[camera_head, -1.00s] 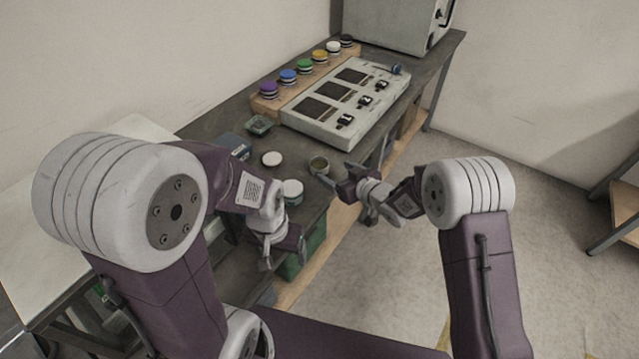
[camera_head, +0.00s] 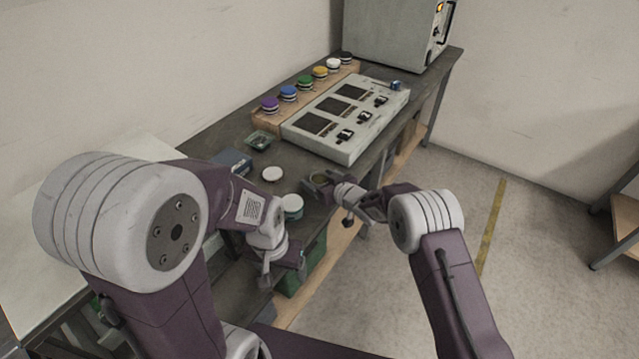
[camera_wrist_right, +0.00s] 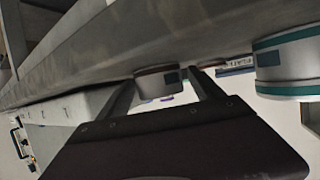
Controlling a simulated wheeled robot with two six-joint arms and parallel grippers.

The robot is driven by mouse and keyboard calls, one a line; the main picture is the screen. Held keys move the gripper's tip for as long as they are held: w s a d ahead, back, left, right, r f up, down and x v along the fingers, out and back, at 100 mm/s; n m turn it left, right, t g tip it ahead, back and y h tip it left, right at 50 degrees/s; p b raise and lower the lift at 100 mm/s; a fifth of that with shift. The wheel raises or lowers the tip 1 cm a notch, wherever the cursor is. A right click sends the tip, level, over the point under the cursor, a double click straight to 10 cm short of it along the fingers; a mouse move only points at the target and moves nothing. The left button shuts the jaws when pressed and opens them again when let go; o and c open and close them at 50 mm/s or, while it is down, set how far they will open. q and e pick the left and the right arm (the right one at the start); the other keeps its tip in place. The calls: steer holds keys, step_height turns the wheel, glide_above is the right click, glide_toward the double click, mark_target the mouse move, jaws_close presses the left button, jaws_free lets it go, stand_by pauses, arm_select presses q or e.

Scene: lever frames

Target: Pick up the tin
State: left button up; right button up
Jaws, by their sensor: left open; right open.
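A small round tin with a dark olive inside (camera_head: 321,178) stands on the bench near its front edge. My right gripper (camera_head: 325,189) is open with its fingers at this tin. In the right wrist view the tin (camera_wrist_right: 157,82) sits between the two finger tips; contact cannot be told. A white-topped tin with teal bands (camera_head: 292,204) stands to its left, also in the right wrist view (camera_wrist_right: 287,65). A flat white round piece (camera_head: 272,174) lies behind that. My left gripper (camera_head: 282,264) is open and empty, low at the bench's front edge.
A grey panel with dark screens and switches (camera_head: 370,128) and a wooden rack of coloured knobs (camera_head: 268,119) stand behind. A blue box (camera_head: 232,160) and a small green tray (camera_head: 259,140) lie left. A green bin (camera_head: 308,268) is below the bench edge.

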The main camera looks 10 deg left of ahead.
steer(key=shift+s, duration=0.1)
steer(key=c, duration=1.5)
step_height(320, 180, up, 10)
steer(key=p, duration=0.2)
step_height(320, 180, up, 6)
steer(key=p, duration=0.6)
glide_above(320, 181)
steer(key=shift+a+r, duration=0.1)
